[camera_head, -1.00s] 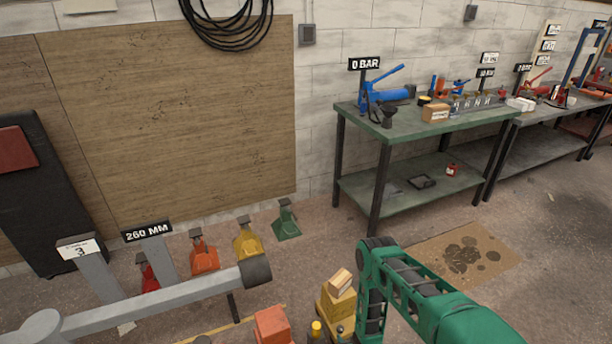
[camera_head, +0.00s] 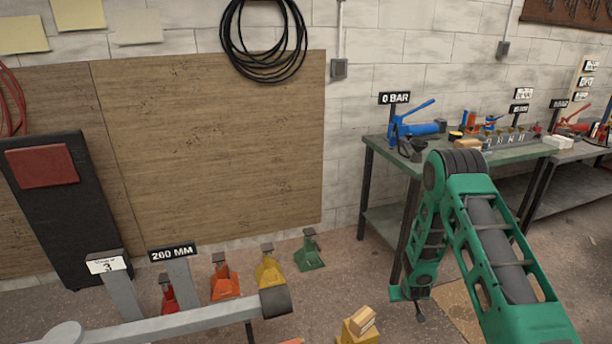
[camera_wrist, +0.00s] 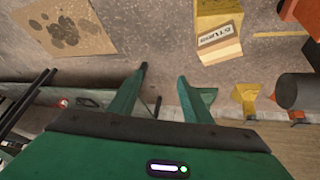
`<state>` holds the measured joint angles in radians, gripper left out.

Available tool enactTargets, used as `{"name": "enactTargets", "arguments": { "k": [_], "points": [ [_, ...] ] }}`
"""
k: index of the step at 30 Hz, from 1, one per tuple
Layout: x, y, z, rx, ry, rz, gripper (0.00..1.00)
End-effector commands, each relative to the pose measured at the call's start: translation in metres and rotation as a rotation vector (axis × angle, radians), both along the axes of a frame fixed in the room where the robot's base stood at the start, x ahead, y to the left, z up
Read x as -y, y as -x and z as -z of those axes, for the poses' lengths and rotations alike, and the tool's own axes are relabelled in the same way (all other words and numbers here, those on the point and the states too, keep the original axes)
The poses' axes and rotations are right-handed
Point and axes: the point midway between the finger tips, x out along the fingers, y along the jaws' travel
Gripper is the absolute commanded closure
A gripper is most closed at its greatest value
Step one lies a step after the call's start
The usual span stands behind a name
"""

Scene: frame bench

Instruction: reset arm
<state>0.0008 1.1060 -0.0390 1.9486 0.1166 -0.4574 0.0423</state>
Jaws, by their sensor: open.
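My green arm rises at the right of the head view and bends down at its elbow. My gripper (camera_head: 408,301) hangs at the end of it, in front of the green workbench (camera_head: 372,143) and above the floor. In the wrist view my gripper (camera_wrist: 163,75) shows two green fingers with dark tips spread apart, with bare floor between them. Nothing is held between the fingers.
A yellow block with a wooden block (camera_head: 362,320) stands on the floor left of my gripper. Several coloured jack stands (camera_head: 268,268) line the wall. A grey beam with a dark end (camera_head: 276,300) reaches in from the left. Stained cardboard (camera_wrist: 62,28) lies on the floor.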

Motion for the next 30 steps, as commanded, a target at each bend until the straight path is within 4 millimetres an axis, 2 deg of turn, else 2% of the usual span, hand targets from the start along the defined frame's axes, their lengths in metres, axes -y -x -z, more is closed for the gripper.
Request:
{"name": "enactTargets", "arguments": {
  "k": [1, 3, 8, 14, 18, 23, 30],
  "points": [
    [0.009, -0.002, -0.024, -0.006, 0.005, 0.016, 0.55],
    [0.020, 0.001, -0.051, -0.024, 0.011, 0.035, 0.55],
    [0.043, 0.015, -0.111, -0.070, 0.019, 0.084, 0.55],
    [0.068, 0.045, -0.184, -0.125, 0.021, 0.149, 0.55],
    [0.083, 0.074, -0.231, -0.163, 0.014, 0.197, 0.55],
    [0.095, 0.113, -0.281, -0.207, -0.001, 0.250, 0.55],
    [0.104, 0.183, -0.346, -0.270, -0.039, 0.330, 0.55]
  ]
}}
